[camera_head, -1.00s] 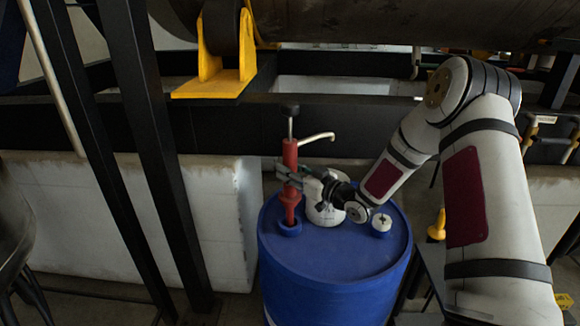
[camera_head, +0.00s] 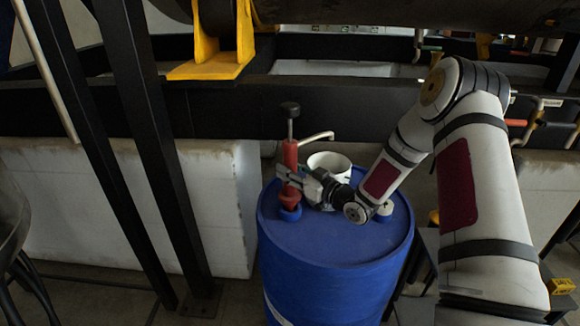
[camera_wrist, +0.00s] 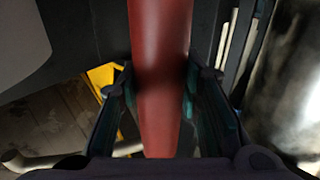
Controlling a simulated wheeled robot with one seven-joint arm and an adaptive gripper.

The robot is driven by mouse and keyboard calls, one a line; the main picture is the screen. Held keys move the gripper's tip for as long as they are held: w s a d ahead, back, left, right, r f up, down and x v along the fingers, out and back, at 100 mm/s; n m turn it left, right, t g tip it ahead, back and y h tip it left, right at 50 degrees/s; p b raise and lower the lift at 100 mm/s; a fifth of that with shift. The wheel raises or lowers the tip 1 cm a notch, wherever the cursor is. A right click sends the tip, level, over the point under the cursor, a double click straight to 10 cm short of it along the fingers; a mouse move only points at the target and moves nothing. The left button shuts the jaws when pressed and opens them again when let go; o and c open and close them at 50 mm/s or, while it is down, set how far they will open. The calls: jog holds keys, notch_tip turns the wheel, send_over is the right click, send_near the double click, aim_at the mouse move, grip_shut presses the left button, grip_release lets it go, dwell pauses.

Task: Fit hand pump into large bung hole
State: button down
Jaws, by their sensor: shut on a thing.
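The hand pump (camera_head: 291,158) is red, with a black knob on top and a pale spout pointing right. It stands nearly upright over the blue drum (camera_head: 330,240). Its lower end meets the raised blue ring of the large bung hole (camera_head: 290,213) at the drum top's left. I cannot tell how deep it sits, as the hole itself is hidden. My gripper (camera_head: 287,177) comes from the right and is shut on the red pump body. In the wrist view the red body (camera_wrist: 160,75) fills the space between both fingers.
A small white cap (camera_head: 383,212) is on the drum top's right, partly hidden by my arm. A black beam (camera_head: 210,125) and pale block wall (camera_head: 190,210) lie behind, and slanted black posts (camera_head: 150,130) stand left.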

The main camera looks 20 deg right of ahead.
jog(key=shift+f+b, duration=0.65)
jog(key=shift+f, duration=1.1)
jog(key=c, duration=1.1)
grip_release()
jog(key=shift+o, duration=0.2)
jog(key=shift+f, duration=0.2)
jog(key=shift+s+d, duration=0.1)
jog(key=v, duration=1.1)
jog(key=shift+s+d, duration=0.15)
jog(key=shift+s, duration=0.2)
